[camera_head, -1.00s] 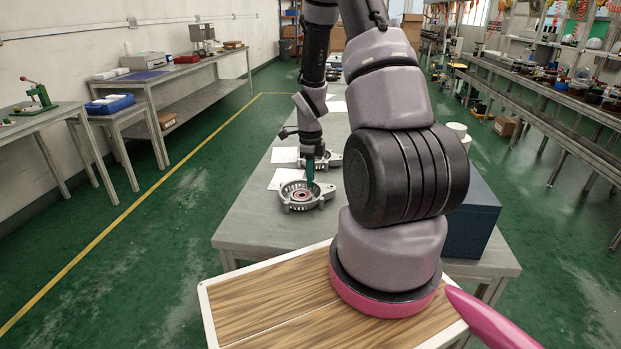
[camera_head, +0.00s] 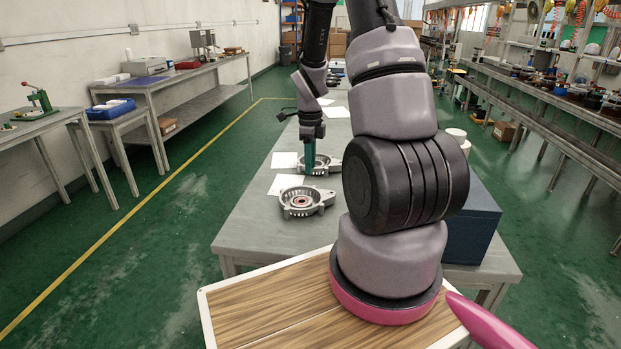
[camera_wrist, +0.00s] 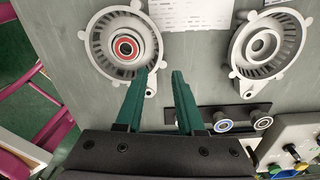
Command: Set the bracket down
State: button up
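Two grey metal brackets lie flat on the table. The near bracket (camera_head: 304,201) has a reddish bearing ring at its centre; it also shows at the left of the wrist view (camera_wrist: 101,57). The far bracket (camera_head: 329,165) lies behind it and shows at the right of the wrist view (camera_wrist: 246,59), with no red ring. My gripper (camera_head: 309,172) points down, and in the wrist view (camera_wrist: 163,72) its two green fingers are apart with nothing between them. The left finger overlaps the near bracket's lug in the picture; whether it touches cannot be told.
White sheets (camera_head: 284,160) lie by the brackets. A dark blue box (camera_head: 474,228) stands at the table's right. In the wrist view, a black strip (camera_wrist: 181,116) carries small ringed parts beside a pale tray (camera_wrist: 296,126) of coloured pieces. The table's left front is bare.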

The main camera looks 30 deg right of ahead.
jog(key=s+a+r+n+t, duration=0.25)
jog(key=r+n, duration=0.35)
jog(key=r, duration=0.6)
jog(key=s+a+r+n+t, duration=0.1)
jog(key=s+a+r+n, duration=0.35)
jog(key=r, duration=0.65)
jog(key=s+a+r+n+t+y, duration=0.2)
jog(key=s+a+r+n+t, duration=0.2)
jog(key=s+r+n, duration=0.5)
jog(key=s+n, duration=0.3)
jog(key=shift+a+r, duration=0.25)
